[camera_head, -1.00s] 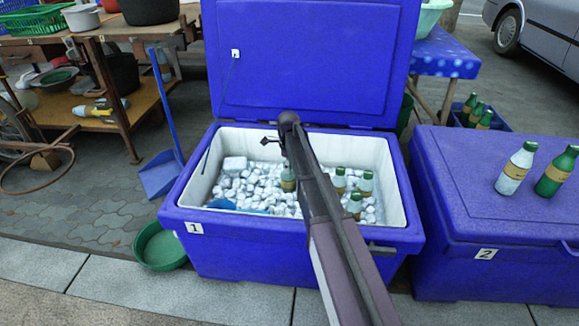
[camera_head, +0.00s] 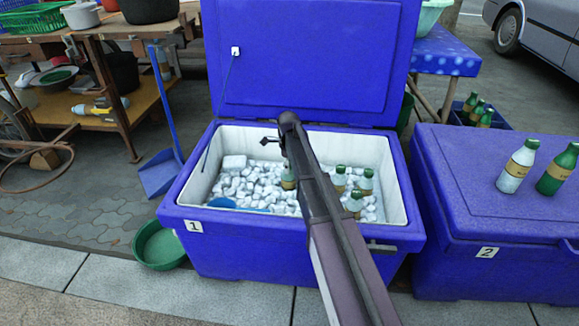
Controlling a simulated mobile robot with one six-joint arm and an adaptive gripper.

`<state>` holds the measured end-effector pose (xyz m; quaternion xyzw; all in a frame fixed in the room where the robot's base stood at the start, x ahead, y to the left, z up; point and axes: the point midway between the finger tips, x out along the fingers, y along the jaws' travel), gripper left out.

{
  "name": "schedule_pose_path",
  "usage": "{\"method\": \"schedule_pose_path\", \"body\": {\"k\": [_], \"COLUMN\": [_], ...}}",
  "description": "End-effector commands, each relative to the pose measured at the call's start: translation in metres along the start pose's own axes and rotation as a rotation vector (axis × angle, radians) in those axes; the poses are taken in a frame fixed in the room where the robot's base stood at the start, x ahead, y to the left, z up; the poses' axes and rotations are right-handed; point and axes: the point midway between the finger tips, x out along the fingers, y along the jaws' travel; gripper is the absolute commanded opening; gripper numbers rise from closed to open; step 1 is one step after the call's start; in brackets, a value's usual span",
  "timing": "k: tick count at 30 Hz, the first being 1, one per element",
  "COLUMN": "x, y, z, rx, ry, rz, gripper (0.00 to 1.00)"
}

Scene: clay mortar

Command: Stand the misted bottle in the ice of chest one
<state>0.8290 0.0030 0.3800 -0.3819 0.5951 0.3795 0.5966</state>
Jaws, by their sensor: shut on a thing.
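Chest one (camera_head: 250,240) is a blue cooler with its lid open and loose ice (camera_head: 245,187) inside. The dark end of my arm reaches over the chest. My gripper (camera_head: 269,144) is small, and my own arm partly covers it. Just below it, a bottle (camera_head: 288,180) with a gold label shows upright at the ice, its right side hidden behind my arm. My jaws are shut, apparently on this bottle; the contact is hidden. I cannot tell whether its base touches the ice. A pale, frosted-looking bottle (camera_head: 517,166) stands on chest two (camera_head: 470,268).
Several green bottles stand in the ice right of my arm, one at the front (camera_head: 354,204). A blue scoop (camera_head: 222,203) lies at the left. A green bottle (camera_head: 557,170) stands on chest two's closed lid. The open lid (camera_head: 315,60) rises behind. A green basin (camera_head: 158,246) is on the ground.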

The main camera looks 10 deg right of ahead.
Motion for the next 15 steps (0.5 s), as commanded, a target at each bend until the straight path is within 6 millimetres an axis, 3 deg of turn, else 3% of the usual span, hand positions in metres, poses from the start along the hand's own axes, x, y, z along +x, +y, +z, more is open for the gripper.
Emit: {"method": "schedule_pose_path", "body": {"k": [3,4,8,15], "x": [0.0023,0.0022,0.0016,0.0016], "y": [0.0001,0.0,0.0001,0.0001], "z": [0.0001,0.0001,0.0001,0.0001], "rx": [0.0,0.0,0.0,0.0], "ry": [0.0,0.0,0.0,0.0], "rz": [0.0,0.0,0.0,0.0], "gripper": [0.05,0.56,0.93,0.93]}}
